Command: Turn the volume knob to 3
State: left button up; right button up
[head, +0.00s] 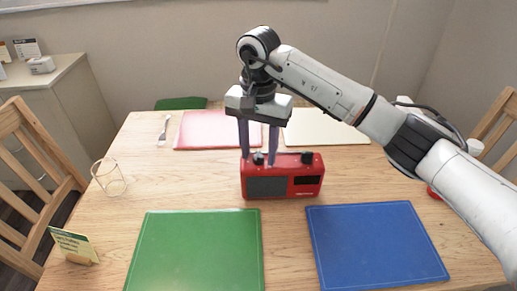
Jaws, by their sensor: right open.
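A red radio (306,192) stands on the wooden table, with a grey speaker panel on the left of its front and a dark display on the right. Two dark knobs sit on its top: a left knob (258,158) and a right knob (307,158). My right gripper (258,160) points down over the left knob with its fingers apart, one on each side of it. I cannot tell whether the fingers touch the knob. The knob markings are too small to read. My left gripper is not in view.
Green (195,255) and blue (375,245) mats lie in front of the radio. Red (205,125) and cream (325,130) mats lie behind it. A glass (109,178) and a small card stand (75,246) are at the left. Chairs flank the table.

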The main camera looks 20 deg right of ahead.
grip_shut()
